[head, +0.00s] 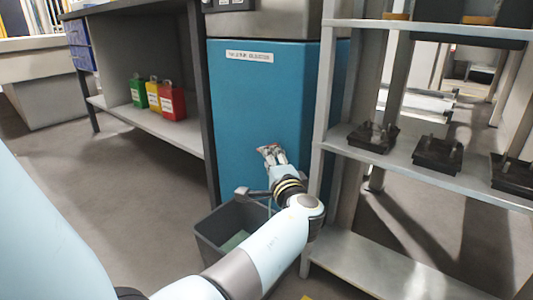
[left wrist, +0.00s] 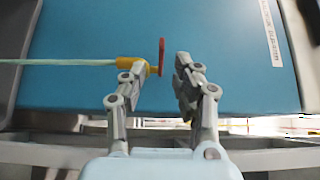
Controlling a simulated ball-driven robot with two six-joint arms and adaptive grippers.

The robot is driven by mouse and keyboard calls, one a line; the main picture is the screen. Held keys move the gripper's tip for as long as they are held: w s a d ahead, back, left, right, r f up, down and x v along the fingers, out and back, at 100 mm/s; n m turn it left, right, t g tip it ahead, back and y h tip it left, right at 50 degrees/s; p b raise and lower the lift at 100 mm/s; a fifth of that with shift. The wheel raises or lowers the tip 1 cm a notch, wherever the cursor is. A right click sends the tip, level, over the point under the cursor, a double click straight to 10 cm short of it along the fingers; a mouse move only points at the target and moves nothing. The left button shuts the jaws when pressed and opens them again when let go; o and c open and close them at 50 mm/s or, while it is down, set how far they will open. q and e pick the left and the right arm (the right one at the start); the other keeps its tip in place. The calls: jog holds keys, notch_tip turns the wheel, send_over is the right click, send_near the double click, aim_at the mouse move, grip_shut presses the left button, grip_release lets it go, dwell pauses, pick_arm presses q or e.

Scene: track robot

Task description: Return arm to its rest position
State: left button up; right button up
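My left gripper (head: 272,153) is reached out in front of a blue cabinet (head: 240,110), above a grey bin (head: 215,248). In the left wrist view its two fingers (left wrist: 164,72) are spread apart. A yellow fitting (left wrist: 130,63) with a red end piece (left wrist: 161,57) shows by the left fingertip, with the red part between the fingertips. A gap shows between the red part and the right finger. A pale tube (left wrist: 60,62) runs left from the fitting. Whether a finger touches the fitting is unclear. My right gripper is not in view.
A metal shelf rack (head: 318,130) with black trays (head: 437,155) stands just right of my arm. A dark workbench (head: 150,125) at the left holds green (head: 137,91), yellow (head: 153,95) and red (head: 171,101) containers. Open floor (head: 120,205) lies to the left.

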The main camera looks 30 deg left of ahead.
pick_arm(q)
jog(key=shift+s+d, duration=0.45)
